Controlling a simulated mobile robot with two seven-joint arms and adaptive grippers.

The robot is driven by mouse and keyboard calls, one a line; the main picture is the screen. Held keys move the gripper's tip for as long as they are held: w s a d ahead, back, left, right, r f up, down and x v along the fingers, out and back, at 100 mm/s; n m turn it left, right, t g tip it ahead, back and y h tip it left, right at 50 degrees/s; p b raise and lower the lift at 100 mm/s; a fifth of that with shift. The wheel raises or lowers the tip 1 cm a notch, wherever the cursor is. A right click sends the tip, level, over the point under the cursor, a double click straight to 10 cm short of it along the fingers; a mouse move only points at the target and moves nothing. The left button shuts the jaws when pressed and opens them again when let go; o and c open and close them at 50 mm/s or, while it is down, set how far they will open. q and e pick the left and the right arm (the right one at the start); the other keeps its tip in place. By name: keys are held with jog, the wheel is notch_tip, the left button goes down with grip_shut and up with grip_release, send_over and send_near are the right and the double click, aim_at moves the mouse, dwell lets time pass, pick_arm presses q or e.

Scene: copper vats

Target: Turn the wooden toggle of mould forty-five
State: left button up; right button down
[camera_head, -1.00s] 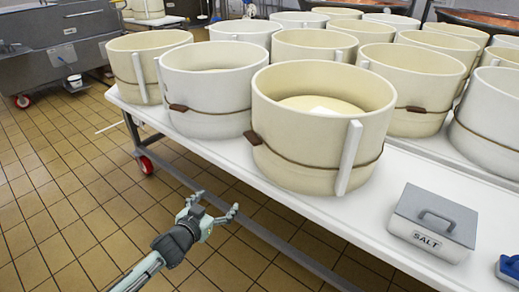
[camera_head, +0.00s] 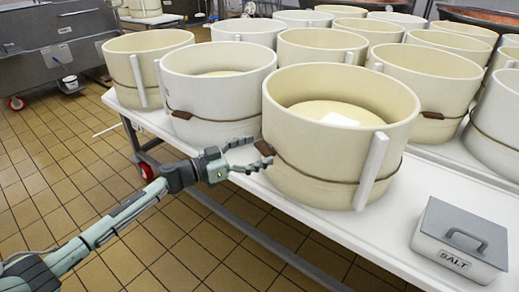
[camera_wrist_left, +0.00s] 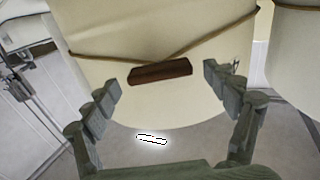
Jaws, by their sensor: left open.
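The nearest cream mould (camera_head: 320,170) stands on the white table, with a cord around it and a white upright strip at its right. Its brown wooden toggle (camera_head: 264,148) is on the cord at the mould's left side. My left gripper (camera_head: 261,152) is open beside it, with fingers pointing at the mould. In the left wrist view the toggle (camera_wrist_left: 160,72) lies nearly level, slightly tilted, between the two spread fingers, where cords meet. I see no contact. No mould number is readable. My right gripper is not in view.
Several other corded moulds crowd behind, with a white one (camera_head: 205,95) close at left. A grey SALT box (camera_head: 462,235) sits on the table (camera_head: 390,245) at the right. The tiled floor (camera_head: 60,170) at left is open.

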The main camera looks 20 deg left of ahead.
pick_arm(q)
jog(key=shift+w+d, duration=0.3)
jog(key=shift+w, duration=0.05)
jog(key=shift+c, duration=0.6)
jog(key=c, duration=1)
jog(key=shift+c, duration=0.3)
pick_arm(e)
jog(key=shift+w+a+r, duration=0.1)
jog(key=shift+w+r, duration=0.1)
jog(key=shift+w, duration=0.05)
